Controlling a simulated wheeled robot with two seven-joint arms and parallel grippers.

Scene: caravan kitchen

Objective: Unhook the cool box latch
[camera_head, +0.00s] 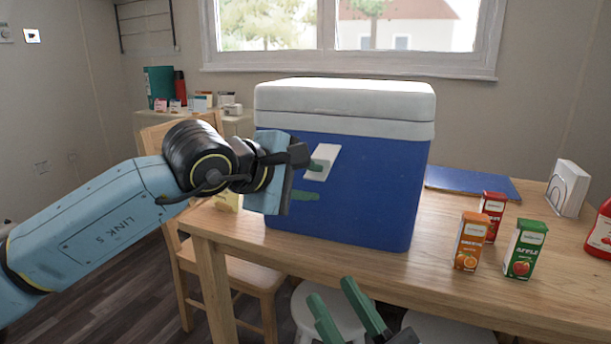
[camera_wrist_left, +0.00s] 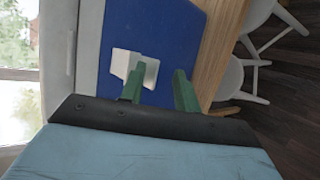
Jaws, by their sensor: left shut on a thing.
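The cool box (camera_head: 345,195) has a blue body and a white lid (camera_head: 345,100), which is down. It stands on the wooden table. Its white latch (camera_head: 322,158) is on the front face below the lid and looks tilted. My left gripper (camera_head: 311,180) is at the front face, shut on the latch, with its green fingers partly covering it. In the left wrist view the latch (camera_wrist_left: 147,72) shows beside and behind one finger of my left gripper (camera_wrist_left: 158,83), against the blue wall. My right gripper (camera_head: 332,290) is low in front of the table, its fingers apart and empty.
Juice cartons (camera_head: 471,240) stand right of the cool box. A wooden chair (camera_head: 250,275) and white stools (camera_head: 325,315) stand at the table's front.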

